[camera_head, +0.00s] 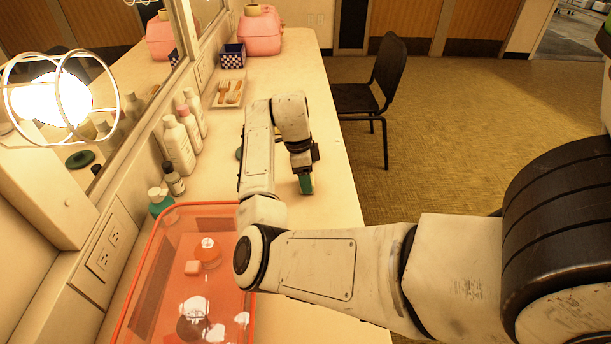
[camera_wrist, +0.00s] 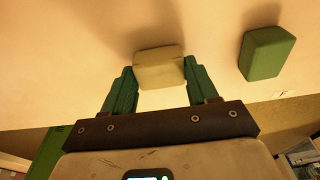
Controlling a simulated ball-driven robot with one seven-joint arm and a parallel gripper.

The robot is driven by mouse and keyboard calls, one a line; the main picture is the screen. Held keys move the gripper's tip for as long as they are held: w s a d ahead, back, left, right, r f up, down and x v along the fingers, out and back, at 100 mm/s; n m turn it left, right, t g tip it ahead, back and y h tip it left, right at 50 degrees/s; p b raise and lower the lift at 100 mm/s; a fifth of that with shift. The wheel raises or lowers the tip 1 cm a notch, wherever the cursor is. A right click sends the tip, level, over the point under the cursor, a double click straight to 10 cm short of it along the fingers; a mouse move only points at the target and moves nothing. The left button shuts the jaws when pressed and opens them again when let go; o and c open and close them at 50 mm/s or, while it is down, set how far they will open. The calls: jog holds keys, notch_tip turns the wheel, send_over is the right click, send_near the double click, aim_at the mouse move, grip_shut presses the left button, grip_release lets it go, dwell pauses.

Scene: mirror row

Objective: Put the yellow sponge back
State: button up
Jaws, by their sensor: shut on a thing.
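My gripper (camera_wrist: 160,72) has its two green fingers shut on the pale yellow sponge (camera_wrist: 160,67), seen in the wrist view as a small rounded block between the fingertips. In the head view my gripper (camera_head: 306,182) points down over the right part of the counter; the sponge cannot be made out there. Whether the sponge touches the counter is unclear. A green sponge-like block (camera_wrist: 266,54) lies on the counter to the right in the wrist view, apart from my gripper.
An orange see-through bin (camera_head: 140,290) with several small items stands at the near left. Several bottles (camera_head: 179,147) line the mirror wall. A white tray (camera_head: 228,101) with brushes, a checkered box (camera_head: 232,56) and a pink case (camera_head: 260,32) stand farther back. A black chair (camera_head: 377,90) stands right of the counter.

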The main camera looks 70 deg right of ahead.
jog(key=shift+f, duration=0.2)
jog(key=o, duration=1.1)
jog(key=shift+r, duration=0.1)
notch_tip(320, 180, up, 12)
jog(key=w, duration=0.1)
jog(key=shift+w+a+p, duration=0.3)
jog(key=shift+a, duration=0.05)
